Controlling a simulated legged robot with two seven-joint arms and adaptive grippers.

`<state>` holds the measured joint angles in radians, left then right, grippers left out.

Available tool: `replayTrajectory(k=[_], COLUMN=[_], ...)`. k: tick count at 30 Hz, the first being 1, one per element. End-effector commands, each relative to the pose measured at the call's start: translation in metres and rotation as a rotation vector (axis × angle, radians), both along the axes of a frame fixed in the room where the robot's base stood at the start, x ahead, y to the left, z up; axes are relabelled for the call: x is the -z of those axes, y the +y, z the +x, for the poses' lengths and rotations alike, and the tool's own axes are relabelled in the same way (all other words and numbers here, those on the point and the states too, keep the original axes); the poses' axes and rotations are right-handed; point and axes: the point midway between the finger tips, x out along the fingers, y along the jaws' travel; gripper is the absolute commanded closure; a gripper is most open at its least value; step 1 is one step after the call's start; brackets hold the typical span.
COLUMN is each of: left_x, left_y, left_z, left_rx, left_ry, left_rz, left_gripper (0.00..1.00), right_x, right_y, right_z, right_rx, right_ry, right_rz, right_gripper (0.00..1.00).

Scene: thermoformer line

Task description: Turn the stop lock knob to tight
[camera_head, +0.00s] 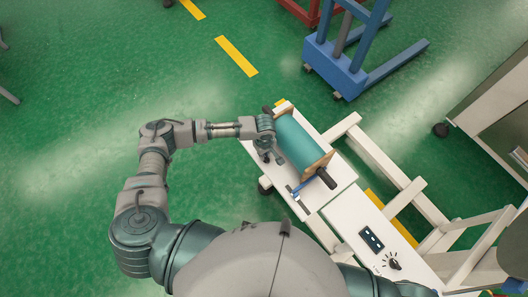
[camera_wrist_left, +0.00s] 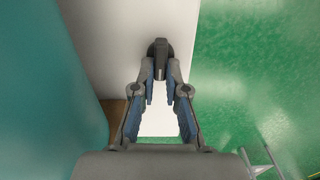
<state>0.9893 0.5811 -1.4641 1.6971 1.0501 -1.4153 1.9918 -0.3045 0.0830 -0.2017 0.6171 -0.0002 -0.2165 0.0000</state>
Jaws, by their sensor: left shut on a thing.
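A dark grey knob (camera_wrist_left: 158,56) stands on the white top beside the teal roll, in the upper middle of the left wrist view. My left gripper (camera_wrist_left: 160,84) is shut on this knob, its two fingertips on either side of the knob's lower part. In the head view my left gripper (camera_head: 267,154) is at the left edge of the white stand, next to the roll, and the arm and gripper hide the knob there. No marks around the knob can be read. My right gripper is not in view.
The teal roll (camera_head: 298,142) with wooden end plates lies close beside my left gripper. A white panel with a dial (camera_head: 394,262) and a dark switch plate (camera_head: 371,238) is at lower right. A blue frame (camera_head: 335,70) stands behind.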

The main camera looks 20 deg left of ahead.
Motion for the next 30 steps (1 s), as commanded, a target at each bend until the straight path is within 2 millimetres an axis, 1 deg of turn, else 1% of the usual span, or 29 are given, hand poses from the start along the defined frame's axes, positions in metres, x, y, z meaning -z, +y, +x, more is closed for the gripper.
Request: replayTrajectory(k=[1, 6, 9, 12, 15, 21, 30], left_x=[-0.007, -0.008, -0.008, -0.007, -0.005, -0.002, 0.002], left_y=[-0.002, -0.003, -0.004, -0.004, -0.005, -0.006, -0.009], left_z=[-0.004, -0.004, -0.004, -0.004, -0.004, -0.002, 0.0], left_rx=[0.015, 0.085, 0.137, 0.19, 0.246, 0.397, 0.686], left_ry=[0.009, 0.012, 0.012, 0.011, 0.011, 0.008, 0.007], left_rz=[-0.003, -0.004, -0.006, -0.005, -0.004, -0.005, -0.004], left_gripper=[1.0, 1.0, 1.0, 1.0, 1.0, 1.0, 1.0], right_x=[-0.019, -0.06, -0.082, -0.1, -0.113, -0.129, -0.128], right_y=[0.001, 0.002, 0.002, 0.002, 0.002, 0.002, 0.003], right_z=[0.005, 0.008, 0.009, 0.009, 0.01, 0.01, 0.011], right_rx=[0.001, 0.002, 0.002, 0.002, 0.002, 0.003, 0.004], right_ry=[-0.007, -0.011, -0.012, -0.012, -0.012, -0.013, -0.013], right_rz=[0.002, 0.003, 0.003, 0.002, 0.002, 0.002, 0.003], right_gripper=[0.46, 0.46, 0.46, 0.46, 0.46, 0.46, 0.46])
